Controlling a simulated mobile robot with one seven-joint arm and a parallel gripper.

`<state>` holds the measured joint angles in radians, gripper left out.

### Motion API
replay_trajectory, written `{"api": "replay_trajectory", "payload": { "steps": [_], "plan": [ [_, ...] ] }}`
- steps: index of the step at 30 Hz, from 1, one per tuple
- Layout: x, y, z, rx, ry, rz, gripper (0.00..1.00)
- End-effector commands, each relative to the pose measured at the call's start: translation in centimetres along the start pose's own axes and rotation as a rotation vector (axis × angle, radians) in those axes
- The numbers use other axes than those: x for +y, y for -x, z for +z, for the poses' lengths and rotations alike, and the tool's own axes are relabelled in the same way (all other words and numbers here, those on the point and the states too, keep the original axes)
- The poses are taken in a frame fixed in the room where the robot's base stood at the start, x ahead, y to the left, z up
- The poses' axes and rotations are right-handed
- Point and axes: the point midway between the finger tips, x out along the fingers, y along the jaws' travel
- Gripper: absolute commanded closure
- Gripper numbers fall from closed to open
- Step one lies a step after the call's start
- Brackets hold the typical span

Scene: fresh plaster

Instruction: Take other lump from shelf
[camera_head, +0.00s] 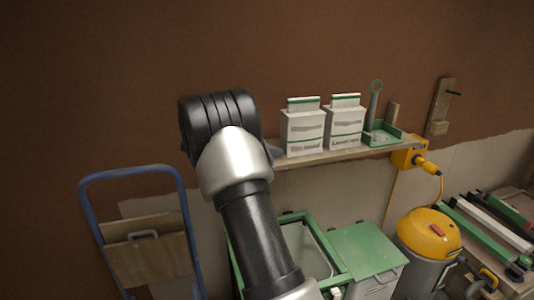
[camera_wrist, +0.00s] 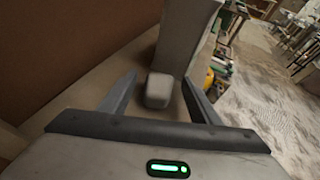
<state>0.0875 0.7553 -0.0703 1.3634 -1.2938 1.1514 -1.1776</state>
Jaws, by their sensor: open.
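A small pale grey block with rounded edges, which looks like the lump (camera_wrist: 159,92), sits on the shelf in the wrist view. My gripper (camera_wrist: 158,78) is open, with one finger on each side of the lump. A gap shows between the lump and each finger, and I see no contact. In the head view the shelf (camera_head: 340,154) runs along the brown wall. There my arm's wrist hides the lump and most of my gripper.
Two white-and-green boxes (camera_head: 303,133) (camera_head: 345,128) stand on the shelf, right of my wrist. A green tray (camera_head: 384,136) with a handled tool is farther right. A tall grey box side (camera_wrist: 184,38) rises just behind the lump. Below are green bins (camera_head: 368,250) and a yellow-topped vacuum (camera_head: 430,232).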

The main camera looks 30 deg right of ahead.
Motion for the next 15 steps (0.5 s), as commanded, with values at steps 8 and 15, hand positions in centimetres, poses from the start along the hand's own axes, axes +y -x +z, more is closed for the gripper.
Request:
{"api": "replay_trajectory", "payload": {
  "steps": [8,15],
  "plan": [
    [-0.01,0.07,0.04,0.0,0.0,0.0,0.75],
    [-0.02,0.08,0.1,-0.001,-0.001,0.0,0.92]
  ]
}}
